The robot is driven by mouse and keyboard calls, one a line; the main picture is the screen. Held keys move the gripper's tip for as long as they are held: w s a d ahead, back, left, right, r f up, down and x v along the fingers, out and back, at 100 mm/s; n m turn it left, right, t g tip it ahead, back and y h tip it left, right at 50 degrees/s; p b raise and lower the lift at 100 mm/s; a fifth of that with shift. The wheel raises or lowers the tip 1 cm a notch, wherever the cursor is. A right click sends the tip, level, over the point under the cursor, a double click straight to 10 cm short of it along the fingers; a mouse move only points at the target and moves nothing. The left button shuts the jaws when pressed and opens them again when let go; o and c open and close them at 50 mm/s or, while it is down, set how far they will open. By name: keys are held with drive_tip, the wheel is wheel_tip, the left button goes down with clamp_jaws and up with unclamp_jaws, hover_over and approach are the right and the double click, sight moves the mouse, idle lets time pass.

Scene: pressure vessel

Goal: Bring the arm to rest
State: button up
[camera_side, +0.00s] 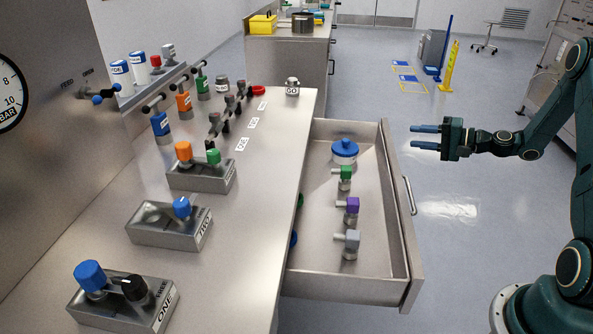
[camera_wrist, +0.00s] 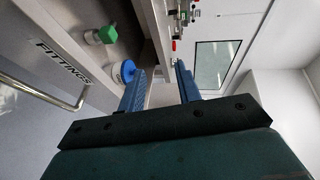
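My gripper (camera_side: 427,137) is open and empty in the side view. It hangs in the air to the right of the open drawer (camera_side: 392,185), above its handle, with its two blue fingers pointing left. The wrist view shows the same two fingers (camera_wrist: 160,88) apart with nothing between them. My arm is bent and stretches in from the right of the side view.
The drawer holds a blue-lidded pot (camera_side: 344,150) and green (camera_side: 345,175), purple (camera_side: 351,207) and grey (camera_side: 351,240) fittings. The steel bench (camera_side: 255,185) carries several valve blocks. Floor (camera_side: 465,270) right of the drawer is clear.

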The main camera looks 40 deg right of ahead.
drive_tip(key=s+a+r+n+g, duration=0.1)
drive_tip(key=a+r+n+g, duration=0.25)
drive_tip(key=a, duration=0.35)
drive_tip(key=s+a+r+n+g+h, duration=0.1)
drive_tip(key=s+a+r+n+g, duration=0.1)
drive_tip(key=a+r+n, duration=0.3)
drive_tip(key=s+a+r+n+g, duration=0.1)
drive_tip(key=a+r+g, duration=0.1)
drive_tip(key=a, duration=0.6)
drive_tip(key=s+a+r+n+h, duration=0.1)
drive_tip(key=s+a+r+h, duration=0.1)
drive_tip(key=s, duration=0.9)
drive_tip(key=s+a+r+n+g+h, duration=0.1)
drive_tip(key=s+a+r+n+h, duration=0.1)
drive_tip(key=s, duration=0.9)
wheel_tip(320, 180, up, 2)
drive_tip(key=shift+s+a+r+h, duration=0.1)
drive_tip(key=shift+s+a+h, duration=0.05)
drive_tip(key=shift+a+h, duration=0.4)
